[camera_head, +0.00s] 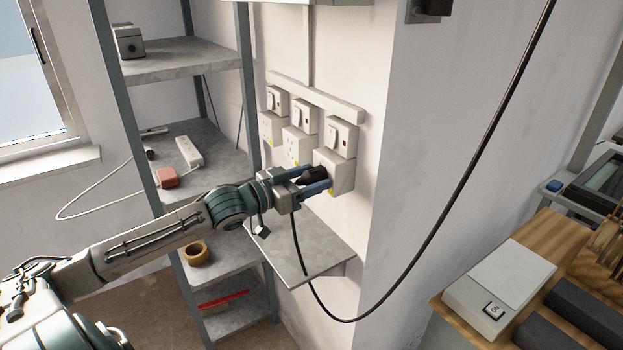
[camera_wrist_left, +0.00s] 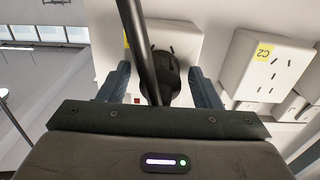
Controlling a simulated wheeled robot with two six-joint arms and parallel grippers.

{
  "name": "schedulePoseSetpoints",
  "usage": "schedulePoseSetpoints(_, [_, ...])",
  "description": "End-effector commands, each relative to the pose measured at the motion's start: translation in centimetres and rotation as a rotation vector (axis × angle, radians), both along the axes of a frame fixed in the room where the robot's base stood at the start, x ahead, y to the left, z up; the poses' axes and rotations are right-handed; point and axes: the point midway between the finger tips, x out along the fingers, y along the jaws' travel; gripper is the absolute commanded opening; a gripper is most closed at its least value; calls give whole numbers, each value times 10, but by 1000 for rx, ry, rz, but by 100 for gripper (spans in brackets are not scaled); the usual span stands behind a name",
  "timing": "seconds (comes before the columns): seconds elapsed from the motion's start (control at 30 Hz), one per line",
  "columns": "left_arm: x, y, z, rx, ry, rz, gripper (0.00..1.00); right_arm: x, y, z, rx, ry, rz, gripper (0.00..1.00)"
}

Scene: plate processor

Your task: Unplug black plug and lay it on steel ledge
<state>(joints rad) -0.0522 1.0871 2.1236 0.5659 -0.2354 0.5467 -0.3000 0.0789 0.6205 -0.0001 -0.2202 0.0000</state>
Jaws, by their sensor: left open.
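The black plug (camera_head: 314,173) sits at the rightmost wall socket (camera_head: 342,174), its black cable hanging down and looping right. In the left wrist view the plug (camera_wrist_left: 166,75) is between the fingers, against the white socket box (camera_wrist_left: 185,35), with the cable (camera_wrist_left: 140,50) crossing in front. My left gripper (camera_head: 318,180) is open around the plug, with gaps visible on both sides in the wrist view (camera_wrist_left: 161,88). The steel ledge (camera_head: 308,262) juts from the wall below the sockets and its visible top is bare. My right gripper is not in view.
Two more sockets (camera_head: 298,146) with switches above stand left of the plug's socket; one labelled C2 (camera_wrist_left: 262,65) shows in the wrist view. A metal shelf (camera_head: 180,62) stands left, holding a power strip (camera_head: 189,151) and a tape roll (camera_head: 196,253). A wooden bench (camera_head: 540,238) is at right.

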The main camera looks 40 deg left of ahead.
Motion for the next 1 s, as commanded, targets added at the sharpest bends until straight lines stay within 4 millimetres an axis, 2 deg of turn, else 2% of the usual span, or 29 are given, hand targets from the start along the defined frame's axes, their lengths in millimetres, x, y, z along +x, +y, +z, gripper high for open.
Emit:
schedulePoseSetpoints(0.43, [0, 0, 0, 0, 0, 0, 58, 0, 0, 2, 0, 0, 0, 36])
schedulePoseSetpoints(0.73, [0, 0, 0, 0, 0, 0, 0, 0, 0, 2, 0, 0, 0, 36])
schedulePoseSetpoints(1.0, [0, 1, 0, 0, 0, 0, 0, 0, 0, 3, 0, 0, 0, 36])
